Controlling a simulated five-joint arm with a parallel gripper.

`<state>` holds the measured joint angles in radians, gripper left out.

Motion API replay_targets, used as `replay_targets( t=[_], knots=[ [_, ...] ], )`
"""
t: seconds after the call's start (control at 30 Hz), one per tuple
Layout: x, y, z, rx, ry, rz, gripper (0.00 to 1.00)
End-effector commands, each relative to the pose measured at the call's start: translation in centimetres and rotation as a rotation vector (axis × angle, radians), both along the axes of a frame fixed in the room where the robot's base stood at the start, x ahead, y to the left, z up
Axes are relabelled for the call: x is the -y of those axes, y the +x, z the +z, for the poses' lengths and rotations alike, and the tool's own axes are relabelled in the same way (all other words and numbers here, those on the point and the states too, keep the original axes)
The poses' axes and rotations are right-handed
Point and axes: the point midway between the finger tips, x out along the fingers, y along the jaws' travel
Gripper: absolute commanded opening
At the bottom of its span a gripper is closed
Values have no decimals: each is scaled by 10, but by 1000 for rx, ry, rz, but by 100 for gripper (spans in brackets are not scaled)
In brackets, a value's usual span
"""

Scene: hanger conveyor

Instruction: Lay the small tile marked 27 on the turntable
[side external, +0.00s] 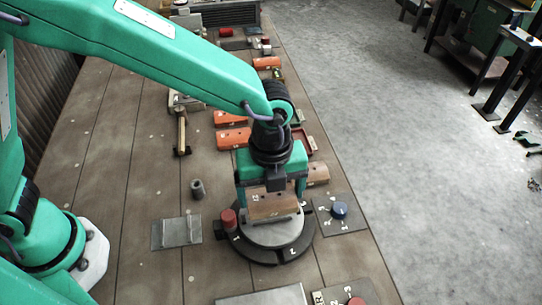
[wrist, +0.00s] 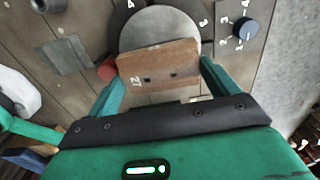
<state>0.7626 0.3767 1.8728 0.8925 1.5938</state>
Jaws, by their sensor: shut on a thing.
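A small tan-brown tile (side external: 272,206) is between the fingers of my gripper (side external: 272,197), which is shut on it. The turntable (side external: 262,237) has a pale grey round plate inside a dark numbered ring. The tile is over this plate; I cannot tell whether it touches it. In the wrist view the plate (wrist: 158,22) shows beyond the tile, partly hidden by it.
A red knob (side external: 229,218) stands at the turntable's left edge. A blue dial (side external: 339,209) on a numbered plate is to the right. A grey metal plate (side external: 176,232) and a small dark cylinder (side external: 198,189) are left. Several orange tiles (side external: 234,138) lie behind.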

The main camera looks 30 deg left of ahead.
Motion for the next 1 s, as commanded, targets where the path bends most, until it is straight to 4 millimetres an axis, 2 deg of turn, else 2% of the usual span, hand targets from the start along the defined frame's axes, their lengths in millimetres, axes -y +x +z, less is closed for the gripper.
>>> replay_targets(
  t=[0.5, 1.0],
  knots=[
    [0, 0, -34, -1, 1, 0, 62],
    [0, 0, -42, 1, -1, 0, 62]
  ],
)
